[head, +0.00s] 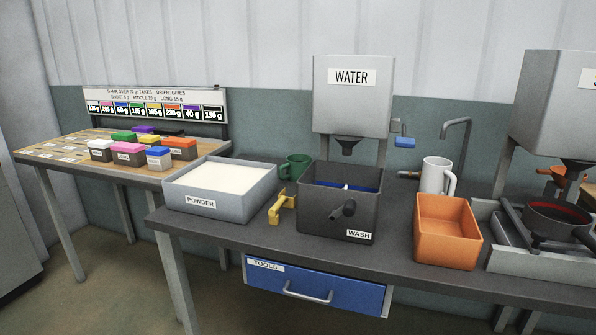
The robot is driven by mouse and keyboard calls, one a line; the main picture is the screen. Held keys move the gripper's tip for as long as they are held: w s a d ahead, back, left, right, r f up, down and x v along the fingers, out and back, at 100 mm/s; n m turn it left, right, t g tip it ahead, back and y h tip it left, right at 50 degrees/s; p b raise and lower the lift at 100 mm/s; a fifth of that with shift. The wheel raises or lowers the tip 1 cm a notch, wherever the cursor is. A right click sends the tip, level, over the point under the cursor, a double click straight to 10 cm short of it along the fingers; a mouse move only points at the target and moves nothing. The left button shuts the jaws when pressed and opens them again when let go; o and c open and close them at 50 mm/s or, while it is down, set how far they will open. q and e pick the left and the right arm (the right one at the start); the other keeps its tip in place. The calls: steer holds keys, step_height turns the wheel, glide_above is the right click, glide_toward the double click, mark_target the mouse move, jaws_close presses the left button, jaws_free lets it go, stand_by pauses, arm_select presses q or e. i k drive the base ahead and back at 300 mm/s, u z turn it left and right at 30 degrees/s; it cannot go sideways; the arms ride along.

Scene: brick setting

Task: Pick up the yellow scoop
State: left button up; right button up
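The yellow scoop (282,208) lies on the dark counter, between the grey powder bin and the dark wash box. It looks like a small yellow piece with a handle towards the front edge. Its far end is close to the wash box, and I cannot tell whether they touch. Neither of my grippers shows in the head view.
The powder bin (196,204) stands left of the scoop, the wash box (318,215) right. A green mug (296,167) is behind. An orange bin (447,232) and white mug (436,176) stand further right. A blue tools drawer (318,289) hangs below the counter edge.

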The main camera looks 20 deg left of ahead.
mark_target(283, 201)
steer(key=u, duration=0.45)
steer(key=k, duration=0.55)
steer(key=u, duration=1.65)
steer(key=i, duration=1.6)
steer(key=z, duration=0.2)
